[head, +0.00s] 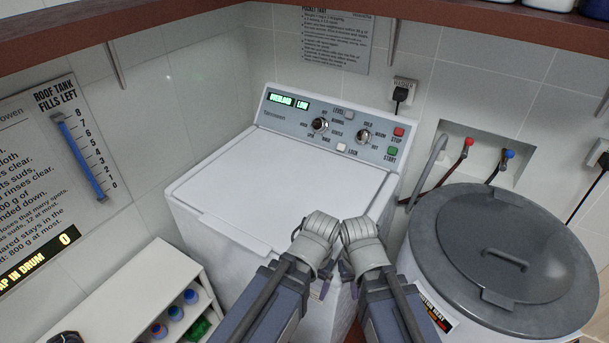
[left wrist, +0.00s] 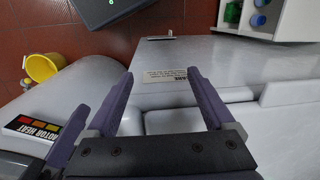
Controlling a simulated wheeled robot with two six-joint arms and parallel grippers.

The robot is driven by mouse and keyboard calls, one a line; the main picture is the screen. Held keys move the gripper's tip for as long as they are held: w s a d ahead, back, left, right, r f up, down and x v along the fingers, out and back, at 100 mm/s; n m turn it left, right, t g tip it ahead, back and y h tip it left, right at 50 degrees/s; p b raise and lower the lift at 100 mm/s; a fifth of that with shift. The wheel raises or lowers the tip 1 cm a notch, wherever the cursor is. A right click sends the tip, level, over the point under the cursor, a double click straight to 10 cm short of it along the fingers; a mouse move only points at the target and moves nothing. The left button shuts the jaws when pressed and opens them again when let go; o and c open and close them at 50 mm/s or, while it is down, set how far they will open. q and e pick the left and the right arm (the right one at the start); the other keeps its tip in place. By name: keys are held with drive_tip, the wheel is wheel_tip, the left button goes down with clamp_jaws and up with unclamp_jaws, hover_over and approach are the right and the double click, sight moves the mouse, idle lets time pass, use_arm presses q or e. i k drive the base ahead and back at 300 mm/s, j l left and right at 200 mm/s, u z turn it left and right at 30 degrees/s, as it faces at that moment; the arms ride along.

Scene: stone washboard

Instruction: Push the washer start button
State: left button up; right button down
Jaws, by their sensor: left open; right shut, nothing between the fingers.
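The white washer (head: 270,190) stands in the corner with its lid down. The green START button (head: 392,151) is at the right end of its grey control panel, below the red STOP button (head: 398,131). Both my arms reach in front of the washer, well below the panel. My right gripper (head: 353,289) is mostly hidden behind its own wrist; it is shut and empty. My left gripper is open and empty in the left wrist view (left wrist: 160,82), its fingers pointing toward a small label (left wrist: 165,75). Neither gripper is at the START button.
A round grey-lidded tub (head: 500,250) stands to the right. A white shelf (head: 130,290) with bottles is at lower left. A red-brown ledge (head: 120,22) runs overhead. The panel reads OVERLOAD and LOW. The space above the washer lid is clear.

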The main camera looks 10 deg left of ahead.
sight(392, 150)
drive_tip(key=u, duration=0.45)
drive_tip(key=k+l+u, duration=0.15)
drive_tip(key=l, duration=0.2)
drive_tip(key=k+l+u, duration=0.15)
drive_tip(key=k+l, duration=0.15)
